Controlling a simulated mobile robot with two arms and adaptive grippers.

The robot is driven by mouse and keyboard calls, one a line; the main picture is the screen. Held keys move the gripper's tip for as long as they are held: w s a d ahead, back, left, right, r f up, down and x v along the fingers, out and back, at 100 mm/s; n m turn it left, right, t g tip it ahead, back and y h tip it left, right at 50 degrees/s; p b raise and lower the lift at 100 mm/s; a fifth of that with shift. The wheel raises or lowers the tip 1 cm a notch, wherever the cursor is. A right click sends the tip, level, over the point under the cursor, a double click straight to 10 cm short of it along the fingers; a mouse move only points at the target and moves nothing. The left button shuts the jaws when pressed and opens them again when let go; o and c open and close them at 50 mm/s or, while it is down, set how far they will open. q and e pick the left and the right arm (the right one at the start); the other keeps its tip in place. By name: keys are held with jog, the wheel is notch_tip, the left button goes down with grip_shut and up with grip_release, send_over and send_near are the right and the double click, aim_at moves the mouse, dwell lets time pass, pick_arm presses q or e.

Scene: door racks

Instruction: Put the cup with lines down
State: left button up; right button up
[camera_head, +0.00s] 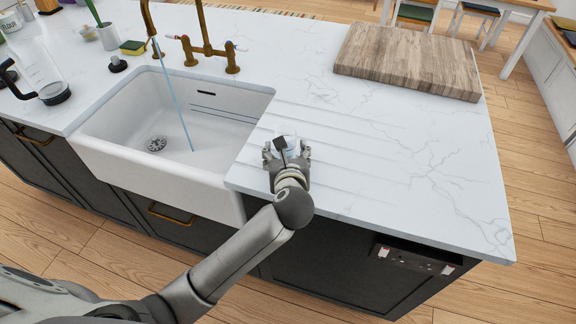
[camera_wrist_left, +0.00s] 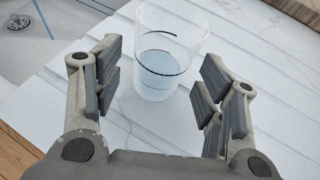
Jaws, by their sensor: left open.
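The cup with lines is a clear glass (camera_wrist_left: 165,55) with dark lines around it and what looks like pale liquid in it. It stands upright on the white marble counter, just right of the sink. In the head view the cup (camera_head: 287,140) is mostly hidden behind my left gripper (camera_head: 287,150). In the left wrist view my left gripper (camera_wrist_left: 160,95) is open, with a finger on each side of the cup and gaps between the pads and the glass. My right gripper is in neither view.
The white sink (camera_head: 190,165) lies left of the cup, with water running from the brass faucet (camera_head: 205,45). A wooden board (camera_head: 408,60) lies at the back right. A clear jug (camera_head: 42,72) stands at the left. The counter (camera_head: 420,180) right of the gripper is clear.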

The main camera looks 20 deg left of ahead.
pick_arm(q)
jog(key=b+v, duration=0.1)
jog(key=v, duration=0.8)
jog(key=shift+s+b, duration=0.1)
jog(key=shift+b, duration=0.25)
jog(key=shift+s+d, duration=0.1)
jog(key=shift+s, duration=0.1)
jog(key=shift+r, duration=0.1)
